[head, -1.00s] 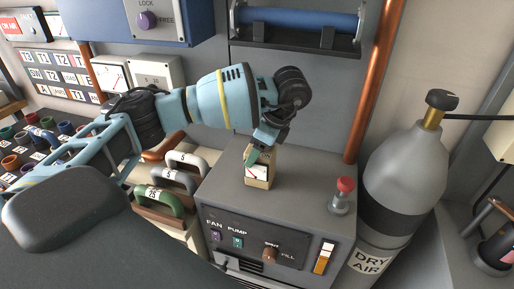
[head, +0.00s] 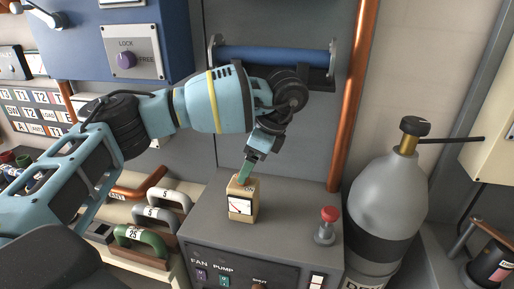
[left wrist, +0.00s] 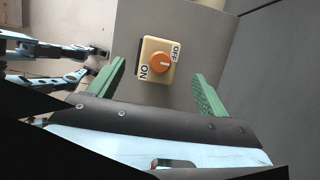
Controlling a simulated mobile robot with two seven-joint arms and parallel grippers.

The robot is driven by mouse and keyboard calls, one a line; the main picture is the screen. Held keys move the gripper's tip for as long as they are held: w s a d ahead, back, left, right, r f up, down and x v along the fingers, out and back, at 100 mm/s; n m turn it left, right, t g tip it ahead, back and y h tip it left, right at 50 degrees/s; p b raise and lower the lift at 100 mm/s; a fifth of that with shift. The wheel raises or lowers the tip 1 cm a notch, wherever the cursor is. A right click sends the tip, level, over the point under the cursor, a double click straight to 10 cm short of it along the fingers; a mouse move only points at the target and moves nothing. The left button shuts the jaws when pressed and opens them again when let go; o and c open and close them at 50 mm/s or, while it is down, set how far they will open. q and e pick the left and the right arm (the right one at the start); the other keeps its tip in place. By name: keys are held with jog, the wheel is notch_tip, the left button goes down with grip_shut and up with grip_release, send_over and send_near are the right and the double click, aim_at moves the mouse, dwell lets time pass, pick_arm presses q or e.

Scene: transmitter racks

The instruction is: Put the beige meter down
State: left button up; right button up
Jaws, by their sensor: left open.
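The beige meter (head: 241,207), a small upright box with a white dial on its front, stands on the grey cabinet top. In the left wrist view I see a beige box (left wrist: 148,68) with an orange knob marked ON and OFF, apparently the meter's top. My left gripper (head: 245,172) is just above the meter. Its green fingers (left wrist: 159,70) are spread on either side of the box in the wrist view, apart from it, with nothing between them held.
The grey cabinet (head: 285,218) has a red button (head: 327,223) to the right of the meter. A grey gas cylinder (head: 394,200) and a copper pipe (head: 352,110) stand beyond. Handled plugs, one green (head: 142,238), are at left. A blue bar (head: 275,58) is behind my wrist.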

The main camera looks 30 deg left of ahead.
pick_arm(q)
jog(key=v, duration=0.4)
jog(key=shift+d+r, duration=0.15)
jog(key=shift+r, duration=0.05)
